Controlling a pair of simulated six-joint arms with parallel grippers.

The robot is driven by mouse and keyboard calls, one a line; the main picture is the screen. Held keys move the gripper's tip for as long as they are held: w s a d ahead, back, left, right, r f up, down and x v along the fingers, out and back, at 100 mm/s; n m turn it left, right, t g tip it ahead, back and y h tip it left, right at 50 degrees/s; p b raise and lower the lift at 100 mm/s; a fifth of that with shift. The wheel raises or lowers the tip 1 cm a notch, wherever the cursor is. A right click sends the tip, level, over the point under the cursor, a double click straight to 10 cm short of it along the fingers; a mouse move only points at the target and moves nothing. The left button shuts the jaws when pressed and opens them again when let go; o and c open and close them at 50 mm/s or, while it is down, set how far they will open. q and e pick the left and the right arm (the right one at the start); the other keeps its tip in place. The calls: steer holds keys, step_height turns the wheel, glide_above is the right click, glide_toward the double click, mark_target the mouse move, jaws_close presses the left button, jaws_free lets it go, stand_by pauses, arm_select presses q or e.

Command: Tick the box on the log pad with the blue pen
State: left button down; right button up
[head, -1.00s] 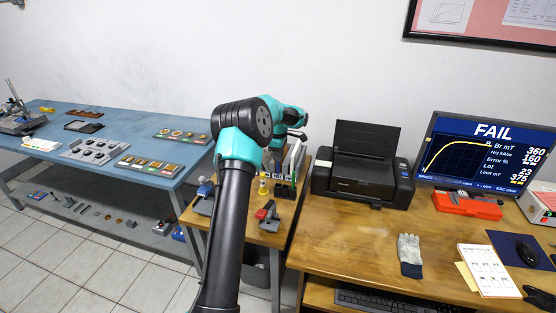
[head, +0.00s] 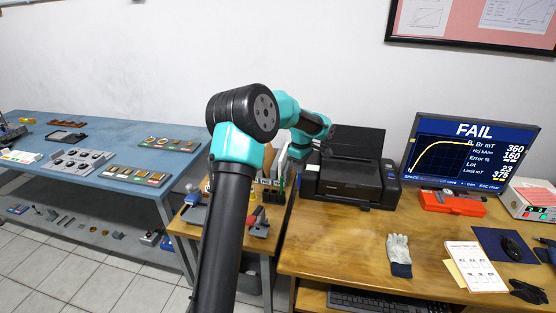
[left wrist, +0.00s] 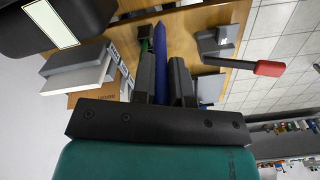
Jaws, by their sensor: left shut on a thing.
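My left gripper (left wrist: 162,60) is shut on the blue pen (left wrist: 161,42), which lies between its two dark fingers in the left wrist view. In the head view my left gripper (head: 318,142) is by the left end of the printer; its fingertips are small and dark there, and I cannot pick out the pen. The log pad (head: 474,267) is a white printed sheet at the right of the wooden desk, well away from the gripper. Its print is too small to tell the box or any mark. My right gripper is not in view.
A black printer (head: 348,180) stands beside my left gripper, with the monitor (head: 465,155) and a red case (head: 453,202) further right. A grey glove (head: 399,254) lies left of the pad. Below the gripper is a small side table (head: 190,232) with tools. Bare desk lies before the printer.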

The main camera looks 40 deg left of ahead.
arm_select(q)
steer(key=s+d+f+m, duration=0.1)
steer(key=d+f+m, duration=0.1)
steer(key=d+m, duration=0.6)
steer(key=s+d+f+m, duration=0.1)
steer(key=d+m, duration=0.7)
steer(key=d, duration=1.5)
steer(key=shift+s+d+f, duration=0.2)
steer(key=shift+s+f, duration=0.05)
steer(key=shift+f, duration=0.3)
